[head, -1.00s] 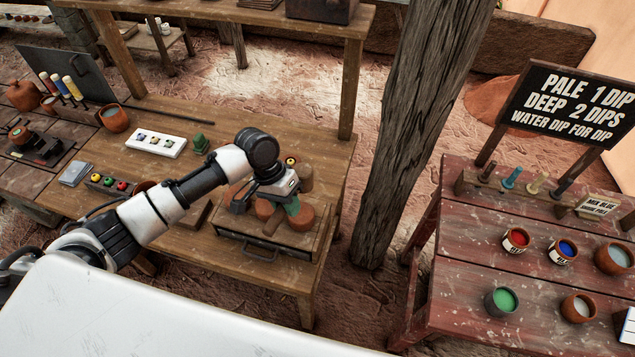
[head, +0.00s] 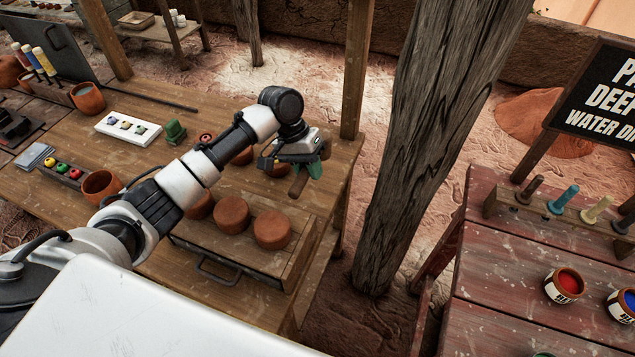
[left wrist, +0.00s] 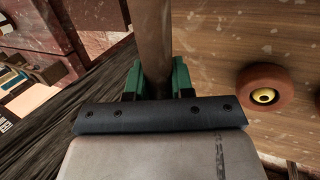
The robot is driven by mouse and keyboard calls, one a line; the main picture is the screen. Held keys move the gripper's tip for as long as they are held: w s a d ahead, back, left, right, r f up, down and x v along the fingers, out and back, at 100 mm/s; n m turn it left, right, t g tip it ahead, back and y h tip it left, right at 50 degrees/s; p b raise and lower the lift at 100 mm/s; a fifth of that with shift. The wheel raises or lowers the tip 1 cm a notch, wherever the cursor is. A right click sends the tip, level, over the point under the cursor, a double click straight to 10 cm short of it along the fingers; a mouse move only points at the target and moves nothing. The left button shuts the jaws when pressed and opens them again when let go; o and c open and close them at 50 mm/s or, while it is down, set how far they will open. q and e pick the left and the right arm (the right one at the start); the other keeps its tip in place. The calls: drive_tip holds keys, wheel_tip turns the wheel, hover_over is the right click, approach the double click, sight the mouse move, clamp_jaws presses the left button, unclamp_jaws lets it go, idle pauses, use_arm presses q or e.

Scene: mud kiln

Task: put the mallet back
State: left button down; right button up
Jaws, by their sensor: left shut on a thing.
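My left gripper (head: 300,158) is shut on the mallet (head: 298,184), above the right end of the wooden workbench (head: 130,165). In the left wrist view, the mallet's round wooden handle (left wrist: 152,40) runs between the green fingertips (left wrist: 157,80). In the head view only a short brown piece of the mallet shows below the fingers. I cannot make out the mallet's head. My right gripper is not in view.
Clay discs (head: 272,229) stand on a low drawer box (head: 222,253) at the bench's front right. A clay disc with a yellow centre (left wrist: 264,96) is beside the gripper. A thick post (head: 420,150) and a red table (head: 500,240) stand to the right.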

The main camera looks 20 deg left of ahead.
sight(315, 201)
use_arm(q)
drive_tip(key=shift+f, duration=3.6)
drive_tip(key=shift+f, duration=0.1)
drive_tip(key=c, duration=1)
unclamp_jaws()
drive_tip(key=v, duration=1.2)
